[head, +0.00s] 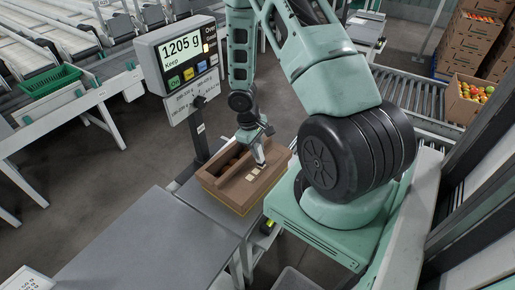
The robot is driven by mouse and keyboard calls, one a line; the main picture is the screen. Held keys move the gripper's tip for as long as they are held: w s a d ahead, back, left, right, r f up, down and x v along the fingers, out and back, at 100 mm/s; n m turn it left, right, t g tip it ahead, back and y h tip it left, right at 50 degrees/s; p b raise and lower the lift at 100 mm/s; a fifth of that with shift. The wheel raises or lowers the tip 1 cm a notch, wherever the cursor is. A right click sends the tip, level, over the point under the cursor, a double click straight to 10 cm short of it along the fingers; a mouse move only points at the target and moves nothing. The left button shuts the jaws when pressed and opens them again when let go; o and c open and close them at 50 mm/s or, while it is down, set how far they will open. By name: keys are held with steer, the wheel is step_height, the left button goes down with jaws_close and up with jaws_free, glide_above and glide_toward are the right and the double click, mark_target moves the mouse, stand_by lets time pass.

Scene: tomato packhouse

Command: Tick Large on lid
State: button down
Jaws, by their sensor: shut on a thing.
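A brown cardboard box (229,197) stands on the scale stand at the centre of the head view. Its top lid (272,181) carries a few small pale squares (252,177); their lettering is too small to read, so I cannot tell which is Large. A dark gap shows along the left part of the box top. My gripper (260,157) points down over the lid, close to the squares. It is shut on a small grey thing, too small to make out. Whether that thing touches the lid, I cannot tell.
A scale display (184,52) reading "1205 g" and "Keep" stands behind the box to the left. A bare grey table (150,245) is at front left. A green crate (50,81) sits on a far-left bench. A roller conveyor (415,97) and stacked cartons (468,50) are at right.

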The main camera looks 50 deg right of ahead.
steer(key=shift+w+d, duration=0.2)
steer(key=shift+s+a+b, duration=0.35)
steer(key=shift+s+a, duration=0.05)
steer(key=shift+a, duration=0.05)
stand_by(0.3)
steer(key=shift+r, duration=0.15)
step_height(320, 180, up, 6)
steer(key=p, duration=0.5)
steer(key=shift+p, duration=0.3)
stand_by(0.3)
